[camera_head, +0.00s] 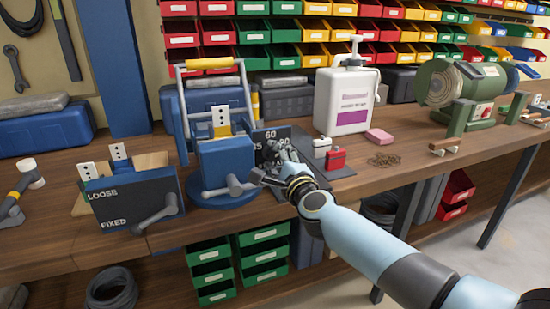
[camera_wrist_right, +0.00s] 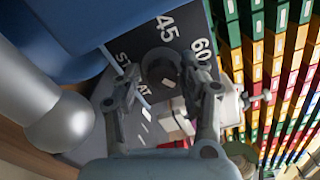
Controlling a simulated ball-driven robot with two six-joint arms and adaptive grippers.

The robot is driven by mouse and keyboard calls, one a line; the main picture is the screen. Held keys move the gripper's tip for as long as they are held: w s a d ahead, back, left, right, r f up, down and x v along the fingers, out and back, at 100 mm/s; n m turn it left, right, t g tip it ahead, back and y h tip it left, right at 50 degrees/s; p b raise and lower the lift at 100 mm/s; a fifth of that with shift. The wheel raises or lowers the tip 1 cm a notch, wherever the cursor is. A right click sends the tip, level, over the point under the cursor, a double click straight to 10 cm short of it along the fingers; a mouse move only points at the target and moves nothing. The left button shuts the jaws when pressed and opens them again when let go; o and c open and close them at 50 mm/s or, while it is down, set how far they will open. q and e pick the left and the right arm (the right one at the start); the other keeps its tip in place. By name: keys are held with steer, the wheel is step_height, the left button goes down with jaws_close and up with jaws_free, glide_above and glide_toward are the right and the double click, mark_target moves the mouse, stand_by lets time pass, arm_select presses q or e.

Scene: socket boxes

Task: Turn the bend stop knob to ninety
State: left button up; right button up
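The blue bender (camera_head: 226,160) with a yellow-topped handle stands on the bench. Beside it is a dark dial plate (camera_head: 284,131) marked 60 at the top and 90 on the right; the wrist view shows 45, 60 and a partly hidden word starting ST. The dark round stop knob (camera_wrist_right: 163,66) lies between the fingertips of my right gripper (camera_head: 274,158). The fingers of the right gripper (camera_wrist_right: 161,88) are apart, with gaps beside the knob. Where the knob points is not clear. My left gripper is not in view.
A box marked LOOSE and FIXED (camera_head: 132,203) with a lever stands left of the bender. Right of the dial are a small red box (camera_head: 336,159), a small white box (camera_head: 321,147), a white jug (camera_head: 345,100) and a green grinder (camera_head: 462,95). Bins line the back.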

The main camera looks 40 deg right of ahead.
steer(key=shift+o, duration=0.6)
steer(key=v, duration=1.2)
steer(key=shift+s, duration=0.1)
